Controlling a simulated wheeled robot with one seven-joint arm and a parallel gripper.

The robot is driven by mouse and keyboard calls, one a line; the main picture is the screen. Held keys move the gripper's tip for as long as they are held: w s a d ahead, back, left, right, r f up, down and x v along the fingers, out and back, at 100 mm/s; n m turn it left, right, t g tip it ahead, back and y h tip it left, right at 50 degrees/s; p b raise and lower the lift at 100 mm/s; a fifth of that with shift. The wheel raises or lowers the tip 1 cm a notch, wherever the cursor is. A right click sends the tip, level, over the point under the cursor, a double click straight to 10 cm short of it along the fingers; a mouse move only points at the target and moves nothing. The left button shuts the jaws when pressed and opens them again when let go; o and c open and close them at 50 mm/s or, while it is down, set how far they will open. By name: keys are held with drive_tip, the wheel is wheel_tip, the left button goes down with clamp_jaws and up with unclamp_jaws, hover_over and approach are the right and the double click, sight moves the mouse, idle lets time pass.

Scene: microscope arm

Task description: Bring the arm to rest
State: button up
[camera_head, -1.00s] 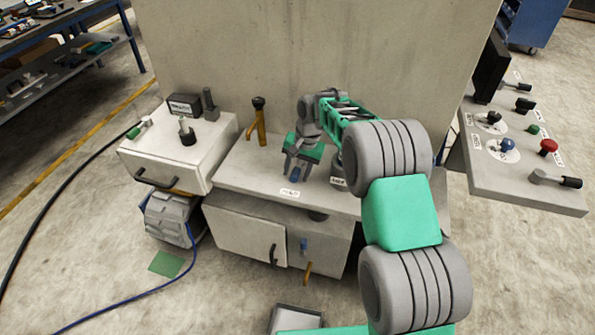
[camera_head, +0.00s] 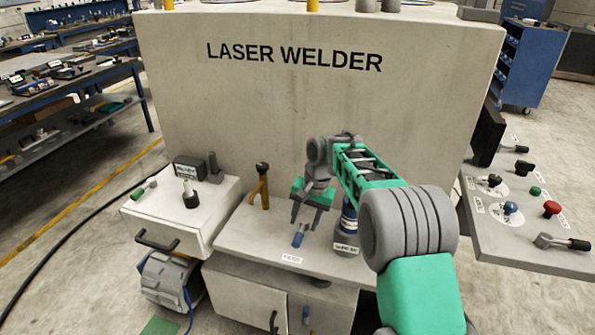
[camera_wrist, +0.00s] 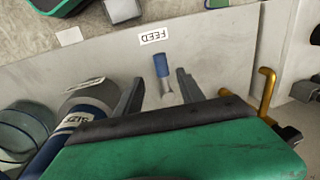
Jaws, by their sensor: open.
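My arm reaches over the bench of the laser welder. My gripper (camera_head: 304,225) is open and empty, its two fingers pointing down. It is just above and behind a small lever with a blue handle (camera_head: 298,238), next to the FEED label (camera_head: 292,259). In the wrist view the blue handle (camera_wrist: 161,65) shows between and beyond the open fingers, apart from both.
A labelled dark-blue and grey knob (camera_head: 348,225) stands close to the right of my gripper. A yellow lever (camera_head: 262,188) rises at the left. A drawer box (camera_head: 180,210) is further left, a control panel (camera_head: 530,220) at the right. The welder wall (camera_head: 310,110) stands behind.

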drive_tip(key=s+d+r+n+p, duration=0.1)
drive_tip(key=s+d+r+p, duration=0.1)
drive_tip(key=s+r, duration=0.45)
drive_tip(key=s+d+r+n+t+h+p, duration=0.1)
drive_tip(key=s+d, duration=0.3)
drive_tip(key=s, duration=0.7)
drive_tip(key=s+d+r+n+t+h+p, duration=0.1)
drive_tip(key=s+d+r+n, duration=0.1)
drive_tip(key=s, duration=0.9)
drive_tip(key=shift+d+r+p, duration=0.35)
drive_tip(key=shift+d+r, duration=0.25)
drive_tip(key=shift+d, duration=0.3)
drive_tip(key=shift+s, duration=0.1)
